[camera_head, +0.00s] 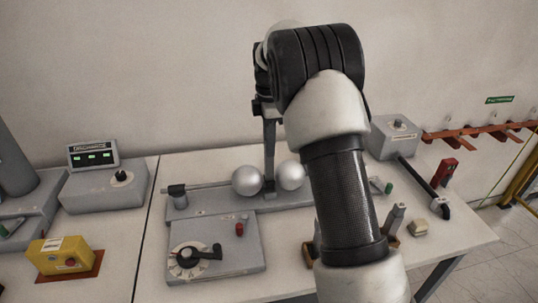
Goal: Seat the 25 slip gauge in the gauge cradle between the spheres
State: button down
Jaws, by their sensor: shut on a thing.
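Two silver spheres, the left one (247,181) and the right one (291,175), stand side by side on a grey base (208,205) with a narrow gap between them. My gripper (268,112) is above the gap, partly hidden by my arm. It is shut on a long, upright grey piece (269,150), apparently the slip gauge, whose lower end reaches down between the spheres. Its marking is not readable. I cannot make out the cradle, or whether the gauge touches it or the spheres.
A grey control box with a dial (189,262) and a red knob (239,229) stands in front of the spheres. A wooden holder with grey pegs (395,219) is partly behind my arm. A yellow box (64,259) is at left, a grey box (395,136) at back right.

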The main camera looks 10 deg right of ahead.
aim_at(269, 163)
jog(key=shift+f, duration=1.95)
jog(key=shift+f, duration=0.2)
jog(key=c, duration=1.5)
grip_release()
jog(key=shift+c, duration=0.2)
jog(key=shift+r, duration=0.1)
